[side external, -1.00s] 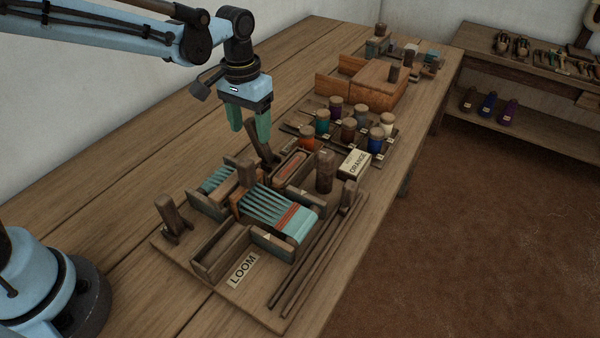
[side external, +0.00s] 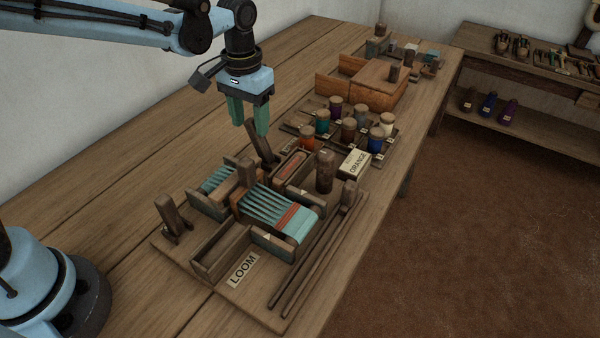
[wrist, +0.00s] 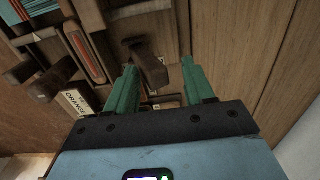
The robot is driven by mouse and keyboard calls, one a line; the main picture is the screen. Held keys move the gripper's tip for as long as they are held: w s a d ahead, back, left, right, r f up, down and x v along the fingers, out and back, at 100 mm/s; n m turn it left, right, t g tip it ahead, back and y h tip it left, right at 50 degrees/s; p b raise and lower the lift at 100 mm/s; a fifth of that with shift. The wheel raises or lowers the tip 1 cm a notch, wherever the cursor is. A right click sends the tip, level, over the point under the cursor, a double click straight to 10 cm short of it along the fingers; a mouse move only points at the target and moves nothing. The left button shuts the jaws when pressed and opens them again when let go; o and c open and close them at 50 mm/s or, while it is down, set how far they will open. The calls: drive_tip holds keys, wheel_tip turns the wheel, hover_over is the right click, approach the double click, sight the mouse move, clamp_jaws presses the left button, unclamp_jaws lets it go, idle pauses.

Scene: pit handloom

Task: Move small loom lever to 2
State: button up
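The loom (side external: 262,287) is a wooden base with a "LOOM" label and teal threads. A dark wooden lever (side external: 260,143) leans at its far edge; another stubby lever (side external: 170,216) stands at its left corner. I cannot tell for certain which is the small one, and no number 2 is readable. My gripper (side external: 250,124) has green fingers, open and empty, pointing down just above the far lever's top. In the wrist view the lever (wrist: 150,63) shows between and beyond the fingertips (wrist: 159,66); I see no contact.
Upright wooden posts (side external: 324,171) rise from the loom. An "ORANGE" box (side external: 354,163) and several coloured spools (side external: 348,130) stand beyond it. A wooden chest (side external: 366,88) is farther back. The bench top (side external: 130,165) to the left is clear.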

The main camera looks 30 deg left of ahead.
drive_tip(key=shift+d+r, duration=0.1)
drive_tip(key=shift+r, duration=2.35)
drive_tip(key=shift+s, duration=0.1)
drive_tip(key=shift+s+a+r, duration=0.2)
drive_tip(key=shift+s+r, duration=0.05)
drive_tip(key=s+a+t, duration=0.2)
drive_tip(key=s+t, duration=0.1)
drive_tip(key=s, duration=0.3)
drive_tip(key=s+a+t, duration=0.3)
drive_tip(key=s+t, duration=0.1)
drive_tip(key=s, duration=0.3)
drive_tip(key=shift+s+a+f, duration=0.25)
drive_tip(key=shift+s+f, duration=0.05)
drive_tip(key=shift+f, duration=0.15)
